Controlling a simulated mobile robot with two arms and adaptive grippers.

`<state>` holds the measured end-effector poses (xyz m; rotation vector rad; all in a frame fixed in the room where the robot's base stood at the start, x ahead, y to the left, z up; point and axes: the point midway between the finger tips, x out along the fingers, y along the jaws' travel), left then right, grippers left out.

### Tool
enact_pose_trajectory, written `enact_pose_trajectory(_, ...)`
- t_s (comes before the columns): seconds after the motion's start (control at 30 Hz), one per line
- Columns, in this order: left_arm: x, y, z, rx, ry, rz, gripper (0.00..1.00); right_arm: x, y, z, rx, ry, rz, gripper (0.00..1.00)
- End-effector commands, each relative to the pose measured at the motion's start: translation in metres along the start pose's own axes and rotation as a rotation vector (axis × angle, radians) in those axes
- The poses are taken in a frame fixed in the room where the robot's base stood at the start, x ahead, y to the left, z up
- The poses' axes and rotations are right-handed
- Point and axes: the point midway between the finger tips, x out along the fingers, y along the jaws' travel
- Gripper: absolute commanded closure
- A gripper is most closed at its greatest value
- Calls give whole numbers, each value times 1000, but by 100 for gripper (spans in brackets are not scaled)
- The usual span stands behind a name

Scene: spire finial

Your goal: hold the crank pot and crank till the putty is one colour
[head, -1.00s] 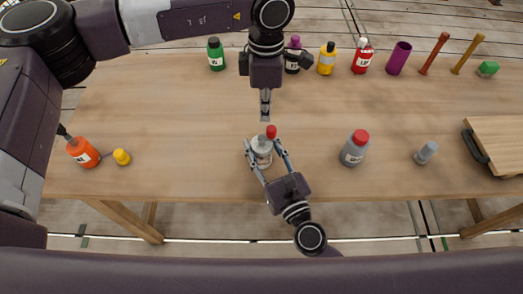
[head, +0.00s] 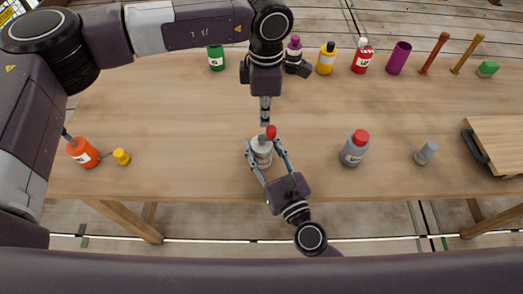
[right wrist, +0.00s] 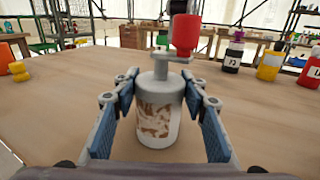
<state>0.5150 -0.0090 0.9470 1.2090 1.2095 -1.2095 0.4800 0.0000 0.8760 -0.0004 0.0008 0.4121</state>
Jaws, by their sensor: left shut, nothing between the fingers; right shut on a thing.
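The crank pot (head: 262,153) stands upright near the table's front edge. It is a grey-white pot with a red crank knob (head: 271,131) on top. In the right wrist view the pot (right wrist: 158,110) shows brown and white streaked putty through its side, and the red knob (right wrist: 186,32) stands above its lid. My right gripper (head: 266,150) is shut around the pot from the front, a finger on each side. My left gripper (head: 265,117) is shut and empty, pointing down just behind the red knob. Whether its tips touch the knob I cannot tell.
A grey bottle with a red cap (head: 354,148) stands right of the pot, and a small grey bottle (head: 426,152) further right. An orange bottle (head: 83,152) and yellow cap (head: 121,157) are at the left. Several bottles line the back. The table's middle left is clear.

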Motion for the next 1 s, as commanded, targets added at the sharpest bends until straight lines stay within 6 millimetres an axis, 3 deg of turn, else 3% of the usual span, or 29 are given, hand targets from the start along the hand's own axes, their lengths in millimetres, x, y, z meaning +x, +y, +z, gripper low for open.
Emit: enact_pose_trajectory(1.0,0,-15,10,2,-1,-1,100,0,0,0,-1,1,1,88)
